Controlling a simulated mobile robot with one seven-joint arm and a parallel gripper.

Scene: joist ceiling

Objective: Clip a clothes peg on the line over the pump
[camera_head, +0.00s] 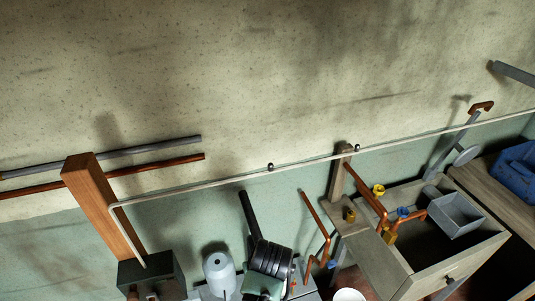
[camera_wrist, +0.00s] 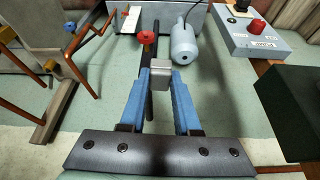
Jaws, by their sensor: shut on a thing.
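The pale line (camera_head: 225,181) runs across the head view from the brown post at left, rising to the far right. Two small dark fittings sit on it, one near the middle (camera_head: 270,167) and one further right (camera_head: 357,148). In the wrist view my gripper (camera_wrist: 160,73), with blue fingers, is shut on a small grey block (camera_wrist: 158,66), apparently the peg.
A brown post (camera_head: 100,203) rises at left. A box with a red button (camera_wrist: 257,28) shows in the wrist view.

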